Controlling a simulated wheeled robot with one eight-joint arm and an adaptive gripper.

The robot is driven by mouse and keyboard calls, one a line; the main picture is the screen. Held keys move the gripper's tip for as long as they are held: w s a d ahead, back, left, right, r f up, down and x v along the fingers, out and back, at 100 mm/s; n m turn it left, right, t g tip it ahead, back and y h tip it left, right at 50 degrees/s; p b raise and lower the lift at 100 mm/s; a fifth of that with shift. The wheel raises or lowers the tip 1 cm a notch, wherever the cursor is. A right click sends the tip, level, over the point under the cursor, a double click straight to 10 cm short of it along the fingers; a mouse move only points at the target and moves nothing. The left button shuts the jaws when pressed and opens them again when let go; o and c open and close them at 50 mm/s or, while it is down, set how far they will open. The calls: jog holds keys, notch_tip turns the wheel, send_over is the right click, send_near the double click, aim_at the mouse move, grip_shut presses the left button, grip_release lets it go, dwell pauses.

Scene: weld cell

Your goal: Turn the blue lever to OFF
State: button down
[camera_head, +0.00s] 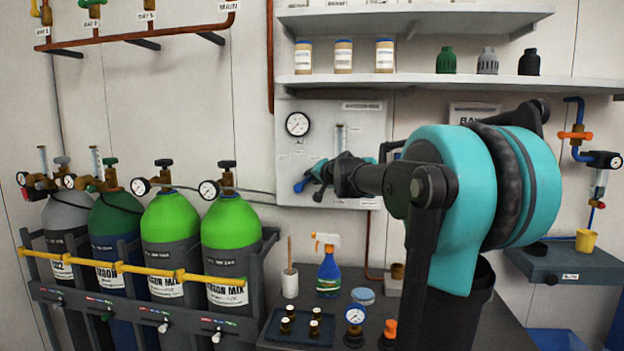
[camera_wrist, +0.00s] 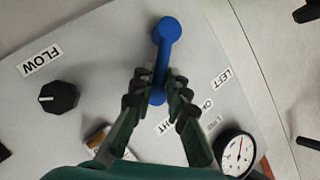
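The blue lever (camera_wrist: 163,58) shows in the wrist view on a grey panel (camera_wrist: 85,45). Its upper round end is clear, and its lower end lies between the fingers of my gripper (camera_wrist: 160,78). The fingers appear closed against its two sides. That lower end points toward the partly covered RIGHT label (camera_wrist: 168,128). The OFF label (camera_wrist: 207,106) and LEFT label (camera_wrist: 222,78) lie to its right. In the head view my gripper (camera_head: 318,180) is at the wall panel (camera_head: 362,120), with a bit of blue lever (camera_head: 301,185) showing at its fingers.
A black knob (camera_wrist: 59,97) beside a FLOW label and a gauge (camera_wrist: 235,153) flank the lever. In the head view, a bench below holds a spray bottle (camera_head: 328,270) and small parts. Green gas cylinders (camera_head: 229,235) stand left. A shelf (camera_head: 420,82) is above.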

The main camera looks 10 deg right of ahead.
jog(key=shift+r, duration=0.1)
dwell(0.5)
jog(key=a+r+n+g+h, duration=0.1)
jog(key=w+a+n+h, duration=0.1)
jog(key=shift+a+r+n+g+h, duration=0.2)
jog(key=shift+r+n+g+h, duration=0.1)
jog(key=shift+r+n+g, duration=0.1)
jog(key=shift+w+a+r+n+g+h, duration=0.15)
jog(key=shift+a+n+g+h, duration=0.15)
jog(key=shift+a+n+h, duration=0.25)
jog(key=shift+w+a+r+n+g+h, duration=0.15)
jog(key=shift+a+n+g+h, duration=0.15)
jog(key=shift+a+n+h, duration=0.2)
jog(key=c, duration=1.5)
grip_release()
jog(key=shift+c, duration=0.2)
jog(key=shift+f, duration=0.1)
jog(key=shift+s, duration=0.1)
